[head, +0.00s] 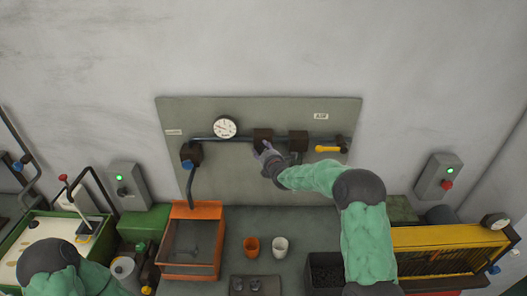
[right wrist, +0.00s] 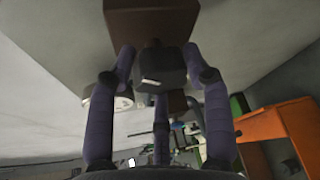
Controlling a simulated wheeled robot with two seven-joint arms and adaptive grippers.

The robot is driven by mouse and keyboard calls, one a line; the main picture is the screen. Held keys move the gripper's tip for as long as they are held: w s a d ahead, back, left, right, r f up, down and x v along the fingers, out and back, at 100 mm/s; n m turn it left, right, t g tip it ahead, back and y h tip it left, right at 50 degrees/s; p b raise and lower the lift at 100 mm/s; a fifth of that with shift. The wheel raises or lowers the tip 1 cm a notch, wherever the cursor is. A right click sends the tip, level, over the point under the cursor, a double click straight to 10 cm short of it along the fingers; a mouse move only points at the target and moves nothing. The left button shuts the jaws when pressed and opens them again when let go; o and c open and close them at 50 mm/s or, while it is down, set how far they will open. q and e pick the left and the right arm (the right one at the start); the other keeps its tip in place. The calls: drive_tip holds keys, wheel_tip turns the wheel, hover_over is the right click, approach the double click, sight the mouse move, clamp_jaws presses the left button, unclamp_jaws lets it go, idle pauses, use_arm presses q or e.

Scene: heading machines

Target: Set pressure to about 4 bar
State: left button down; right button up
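The pressure gauge (head: 225,127) is a round white dial on the pipe of the grey wall panel; its reading is too small to tell. Right of it a brown regulator block (head: 263,134) sits on the pipe. My right gripper (head: 266,150) is at this block's lower front. In the right wrist view, the dark knob (right wrist: 158,70) with a pale mark sticks out below the brown block (right wrist: 150,18). The purple fingers of my right gripper (right wrist: 158,55) close around the knob from both sides, a third finger below. My left gripper is out of view.
A second brown block (head: 298,141) and a yellow lever (head: 327,149) are right of the regulator. Below stand an orange tray (head: 191,209), an orange cup (head: 251,246) and a white cup (head: 280,246). The yellow-framed unit (head: 450,238) is at right.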

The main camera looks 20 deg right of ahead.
drive_tip(key=shift+w+d+r, duration=0.1)
drive_tip(key=shift+d+r, duration=0.1)
drive_tip(key=shift+d, duration=0.15)
idle(0.4)
drive_tip(key=shift+b, duration=0.4)
